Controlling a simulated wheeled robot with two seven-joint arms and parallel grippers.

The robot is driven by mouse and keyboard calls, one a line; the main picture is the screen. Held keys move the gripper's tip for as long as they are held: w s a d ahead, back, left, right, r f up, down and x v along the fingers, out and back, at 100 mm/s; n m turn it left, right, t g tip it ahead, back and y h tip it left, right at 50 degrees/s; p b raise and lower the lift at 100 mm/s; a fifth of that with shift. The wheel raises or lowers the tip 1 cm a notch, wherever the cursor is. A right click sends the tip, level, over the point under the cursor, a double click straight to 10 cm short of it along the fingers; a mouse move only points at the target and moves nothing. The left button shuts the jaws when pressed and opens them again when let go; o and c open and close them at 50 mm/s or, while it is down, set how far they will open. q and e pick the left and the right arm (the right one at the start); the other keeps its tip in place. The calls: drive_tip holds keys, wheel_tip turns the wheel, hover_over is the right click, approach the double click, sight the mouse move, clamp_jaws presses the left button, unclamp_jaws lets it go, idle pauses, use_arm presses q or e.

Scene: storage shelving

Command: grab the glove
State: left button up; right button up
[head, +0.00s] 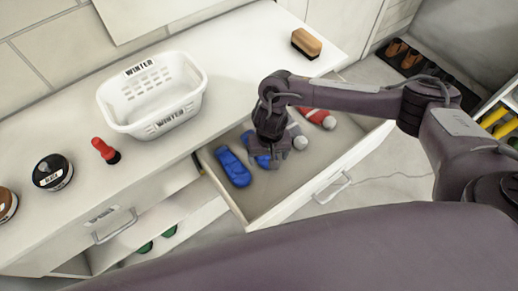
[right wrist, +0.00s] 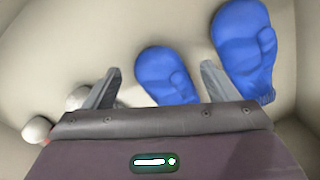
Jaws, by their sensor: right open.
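Two blue gloves lie in the open drawer (head: 333,165). The left one (head: 234,168) lies clear near the drawer's left side. The other glove (head: 262,160) is partly hidden behind my right gripper (head: 276,160), which hangs over it in the drawer. In the right wrist view, one blue glove (right wrist: 165,72) shows between the two open fingers of the gripper (right wrist: 158,85), its lower end hidden by the gripper body. The other blue glove (right wrist: 243,45) lies to the right, outside the fingers. The fingers hold nothing. My left gripper is not in view.
Red and grey items with pale round ends (head: 318,117) lie in the drawer, right of my gripper. On the white counter stand a white basket (head: 125,111) marked WINTER, a brush (head: 306,43), a red-handled item (head: 104,150) and a round tin (head: 52,172).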

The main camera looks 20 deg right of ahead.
wheel_tip(320, 180, down, 2)
drive_tip(key=shift+f, duration=0.2)
